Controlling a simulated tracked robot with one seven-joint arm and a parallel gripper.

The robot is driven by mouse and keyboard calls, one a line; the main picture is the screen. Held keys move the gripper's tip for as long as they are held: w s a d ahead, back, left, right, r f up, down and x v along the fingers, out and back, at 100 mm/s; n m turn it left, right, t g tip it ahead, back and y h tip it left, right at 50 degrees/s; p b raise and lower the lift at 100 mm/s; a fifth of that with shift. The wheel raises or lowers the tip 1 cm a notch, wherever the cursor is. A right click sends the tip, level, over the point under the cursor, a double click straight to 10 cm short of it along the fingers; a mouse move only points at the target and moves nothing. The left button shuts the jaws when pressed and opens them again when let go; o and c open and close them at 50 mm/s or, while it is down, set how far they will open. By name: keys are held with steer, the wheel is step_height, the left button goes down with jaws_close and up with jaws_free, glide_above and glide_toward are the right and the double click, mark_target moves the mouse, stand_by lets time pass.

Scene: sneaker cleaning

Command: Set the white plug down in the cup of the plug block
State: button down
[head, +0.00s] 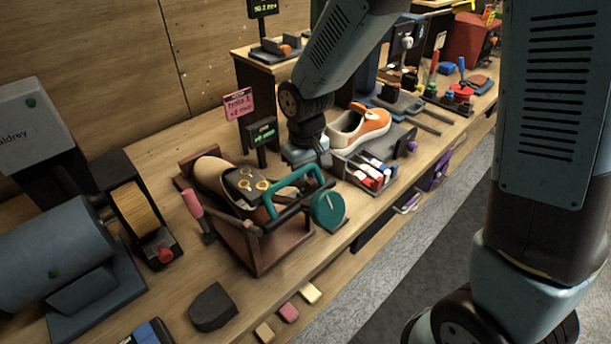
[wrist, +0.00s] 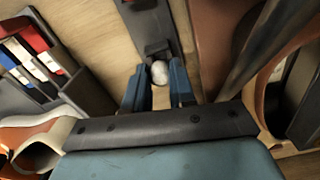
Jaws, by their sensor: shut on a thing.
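My gripper (wrist: 158,84) is shut on the white plug (wrist: 160,72), a small pale rounded piece between the blue fingertips in the wrist view. A long dark block (wrist: 150,22), which looks like the plug block, lies just beyond the plug, with a raised dark part close to it. I cannot make out the cup, or whether the plug touches the block. In the head view my gripper (head: 308,155) points down low over the bench, between the brown-shoe rack and the orange shoe. The plug and block are hidden there by the gripper and the rack.
The wooden rack (head: 258,252) with a brown shoe and teal handle stands close in front. The orange-white shoe (head: 358,130) and a tray of red, white and blue bottles (head: 370,177) are close to the right. A signpost (head: 262,140) stands left of my gripper.

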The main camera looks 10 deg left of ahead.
steer(key=shift+f, duration=1.15)
steer(key=c, duration=0.8)
jaws_free()
steer(key=shift+c, duration=0.2)
step_height(320, 180, up, 14)
steer(key=shift+f, duration=0.15)
steer(key=shift+d, duration=0.1)
steer(key=s+d+r+m+t, duration=0.25)
steer(key=d+r, duration=0.35)
steer(key=d, duration=0.5)
steer(key=s+d+r+m+t, duration=0.1)
steer(key=s+d+r+m, duration=0.15)
steer(key=d+r, duration=0.55)
steer(key=s+d+m+t, duration=0.2)
steer(key=s+d, duration=0.3)
steer(key=d, duration=0.5)
steer(key=shift+s+f+m, duration=0.15)
steer(key=shift+s+m, duration=0.25)
steer(key=shift+m, duration=0.1)
